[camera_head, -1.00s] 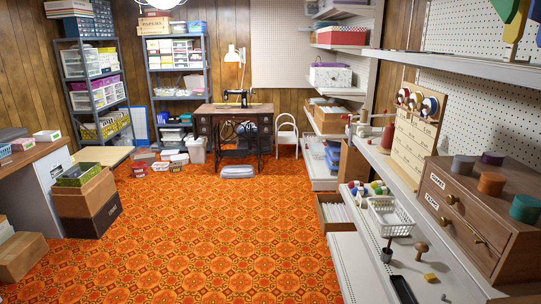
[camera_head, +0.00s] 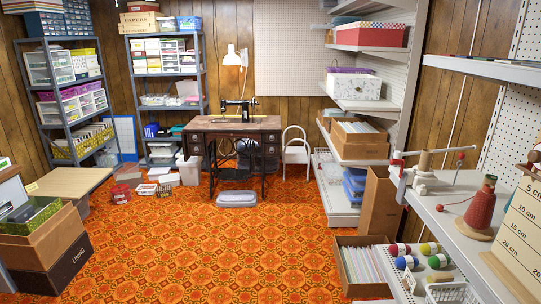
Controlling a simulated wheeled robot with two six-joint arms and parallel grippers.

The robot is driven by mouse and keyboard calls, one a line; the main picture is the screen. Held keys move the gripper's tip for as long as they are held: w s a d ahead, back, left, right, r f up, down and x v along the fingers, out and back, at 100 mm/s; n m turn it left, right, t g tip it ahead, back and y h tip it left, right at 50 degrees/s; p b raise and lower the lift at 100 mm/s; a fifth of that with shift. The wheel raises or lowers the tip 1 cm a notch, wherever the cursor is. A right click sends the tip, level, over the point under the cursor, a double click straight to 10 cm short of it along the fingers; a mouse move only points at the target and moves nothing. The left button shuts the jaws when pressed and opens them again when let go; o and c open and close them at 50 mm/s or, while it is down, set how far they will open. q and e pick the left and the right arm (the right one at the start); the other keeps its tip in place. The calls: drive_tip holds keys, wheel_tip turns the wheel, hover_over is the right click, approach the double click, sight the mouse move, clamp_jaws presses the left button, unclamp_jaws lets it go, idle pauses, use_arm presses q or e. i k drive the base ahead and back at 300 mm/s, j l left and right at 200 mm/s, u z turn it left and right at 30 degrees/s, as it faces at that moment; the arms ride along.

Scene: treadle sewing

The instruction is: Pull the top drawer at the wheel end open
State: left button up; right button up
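The treadle sewing table (camera_head: 215,124) stands against the back wall, with a black sewing machine (camera_head: 238,110) on its wooden top. A bank of small dark drawers hangs under each end: the left drawers (camera_head: 195,144) and the right drawers (camera_head: 271,146). The machine's wheel seems to be at its right end, but it is small. The drawers look shut, though their fronts are too small to tell surely. Neither of my grippers is in view; the table is well ahead of me.
Boxes (camera_head: 45,250) stand at left; shelves and a file box (camera_head: 362,265) line the right.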

sight(269, 138)
drive_tip(key=i, duration=1.95)
drive_tip(key=i+z, duration=0.1)
drive_tip(key=i, duration=0.55)
drive_tip(key=i+j+z, duration=0.1)
drive_tip(key=i, duration=0.55)
drive_tip(key=i+j+z, duration=0.1)
drive_tip(key=i, duration=0.5)
drive_tip(key=j, duration=0.1)
